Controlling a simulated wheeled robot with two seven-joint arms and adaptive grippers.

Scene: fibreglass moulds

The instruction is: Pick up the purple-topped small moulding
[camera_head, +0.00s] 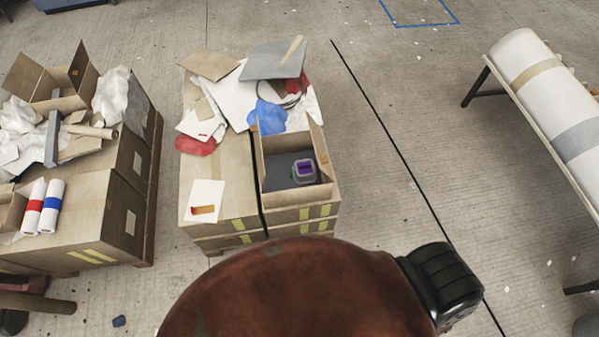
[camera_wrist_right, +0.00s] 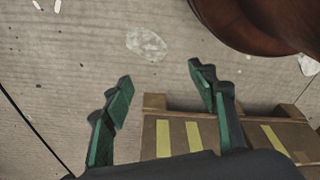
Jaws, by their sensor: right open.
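The small moulding (camera_head: 304,170) has a purple top with a pale grey rim. It sits in an open cardboard box (camera_head: 290,190) at the front right of the middle stack in the head view. The wrist view does not show the moulding. My right gripper (camera_wrist_right: 160,85) shows in the right wrist view with green-faced fingers spread apart and nothing between them. Beyond its fingers are bare floor and the edge of a taped carton stack (camera_wrist_right: 215,138). Neither gripper shows in the head view.
Boards, a blue cloth (camera_head: 269,118) and red pieces lie heaped behind the box. A white card (camera_head: 205,190) lies left of it. Another loaded carton stack (camera_head: 125,190) stands left. A large white roll (camera_head: 550,85) rests on a stand at right. Floor between is clear.

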